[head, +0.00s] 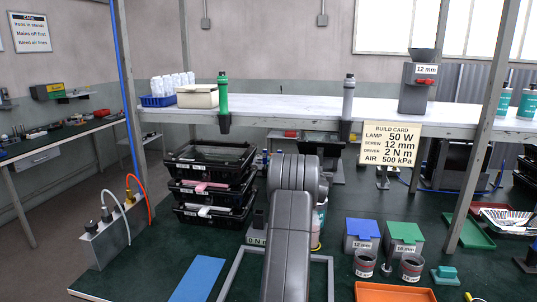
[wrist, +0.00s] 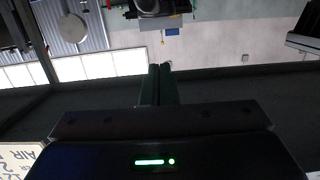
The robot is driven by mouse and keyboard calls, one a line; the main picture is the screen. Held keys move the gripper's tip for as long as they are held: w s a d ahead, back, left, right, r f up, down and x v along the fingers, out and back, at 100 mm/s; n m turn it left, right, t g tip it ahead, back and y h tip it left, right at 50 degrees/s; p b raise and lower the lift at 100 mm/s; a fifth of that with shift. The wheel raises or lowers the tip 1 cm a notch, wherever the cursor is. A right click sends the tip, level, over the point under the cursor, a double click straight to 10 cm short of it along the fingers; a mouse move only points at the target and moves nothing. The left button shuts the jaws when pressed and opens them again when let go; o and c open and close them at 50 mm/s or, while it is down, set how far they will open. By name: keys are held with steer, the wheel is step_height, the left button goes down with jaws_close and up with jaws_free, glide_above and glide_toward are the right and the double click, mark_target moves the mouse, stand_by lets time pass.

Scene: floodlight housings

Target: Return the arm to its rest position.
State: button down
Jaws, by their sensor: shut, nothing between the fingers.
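My arm rises from the bottom middle of the head view as grey links, and its bent joint stands in front of the bench. My gripper (wrist: 160,70) shows in the wrist view, with its two dark fingers together and nothing between them. Its tips point toward a pale wall and a bright window strip. The gripper does not show in the head view, so its place over the bench cannot be told there.
Stacked black housings (head: 212,160) stand left of my arm. A shelf (head: 290,102) crosses above the bench, with a green driver (head: 223,95) and a grey driver (head: 348,98). Blue bin (head: 361,236), green bin (head: 404,240) and orange tray (head: 394,292) sit right. A blue mat (head: 198,280) lies left.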

steer(key=a+f+b+v, duration=0.1)
steer(key=b+v, duration=0.2)
steer(key=v, duration=0.5)
steer(key=shift+n, duration=0.3)
steer(key=p+x, duration=0.1)
steer(key=x, duration=0.1)
steer(key=p+x, duration=0.1)
steer(key=x, duration=0.2)
steer(key=shift+s+d+f, duration=0.1)
steer(key=shift+d+f, duration=0.1)
steer(key=w+p, duration=0.1)
steer(key=w+r+p, duration=0.1)
steer(key=p, duration=0.1)
steer(key=shift+w+d+r, duration=0.2)
steer(key=shift+w+d, duration=0.05)
steer(key=shift+w+d+r+p, duration=0.1)
steer(key=shift+w+r+p, duration=0.05)
steer(key=shift+w+p, duration=0.5)
steer(key=shift+s+f+b, duration=0.25)
steer(key=shift+f+b, duration=0.05)
steer(key=shift+b, duration=0.15)
steer(key=shift+s+r, duration=0.2)
steer(key=shift+s, duration=0.2)
